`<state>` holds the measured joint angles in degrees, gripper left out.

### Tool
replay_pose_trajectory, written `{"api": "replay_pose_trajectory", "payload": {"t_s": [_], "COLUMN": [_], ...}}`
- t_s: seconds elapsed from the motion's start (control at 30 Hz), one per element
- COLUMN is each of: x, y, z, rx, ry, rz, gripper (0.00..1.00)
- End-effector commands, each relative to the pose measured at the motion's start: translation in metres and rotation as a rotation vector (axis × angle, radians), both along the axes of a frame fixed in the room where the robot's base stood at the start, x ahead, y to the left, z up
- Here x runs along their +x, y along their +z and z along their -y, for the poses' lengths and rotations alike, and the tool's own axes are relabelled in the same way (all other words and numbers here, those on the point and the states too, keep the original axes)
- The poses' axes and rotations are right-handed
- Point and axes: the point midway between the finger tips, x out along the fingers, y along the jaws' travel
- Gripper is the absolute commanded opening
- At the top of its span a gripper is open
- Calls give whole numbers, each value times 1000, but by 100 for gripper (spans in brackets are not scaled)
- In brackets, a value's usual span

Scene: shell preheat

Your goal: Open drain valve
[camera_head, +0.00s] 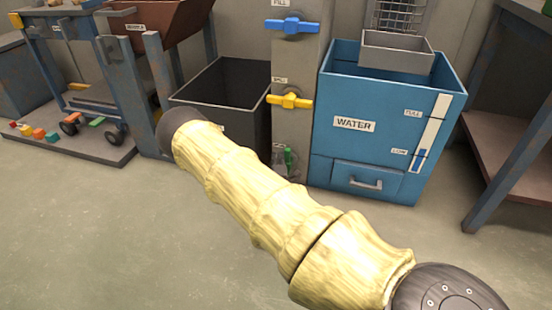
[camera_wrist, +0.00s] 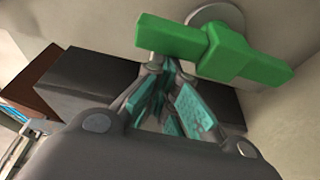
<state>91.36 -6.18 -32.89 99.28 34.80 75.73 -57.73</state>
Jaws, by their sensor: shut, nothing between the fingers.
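The green valve handle (camera_head: 288,157) sits low on the grey column, below the yellow one. I take it for the drain valve; its label is not readable. In the wrist view the green handle (camera_wrist: 235,55) is a bar with a thicker middle, on a round grey mount, lying across the picture above the fingers. My gripper (camera_wrist: 170,72) is shut and empty. Its fingertips are close to the left half of the handle; I cannot tell whether they touch. In the head view my arm's sleeve hides most of the gripper.
A blue handle (camera_head: 293,26) and a yellow handle (camera_head: 289,100) stick out higher on the column (camera_head: 292,65). A dark open bin (camera_head: 232,80) stands left, and a blue water tank (camera_head: 352,145) right. The floor (camera_head: 120,240) in front is clear.

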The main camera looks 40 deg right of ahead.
Motion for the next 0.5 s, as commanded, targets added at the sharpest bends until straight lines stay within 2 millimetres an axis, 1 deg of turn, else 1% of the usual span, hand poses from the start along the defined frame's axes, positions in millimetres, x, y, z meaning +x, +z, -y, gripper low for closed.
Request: {"api": "replay_pose_trajectory", "payload": {"t_s": [0.07,0.2,0.23,0.27,0.5], "x": [4,18,16,9,-21], "y": [1,1,3,5,5], "z": [-2,-16,-18,-22,-56], "rx": [0,2,2,2,2], "ry": [-4,2,2,1,13], "rz": [1,5,3,1,2], "gripper": [0,0,0,0,0]}}
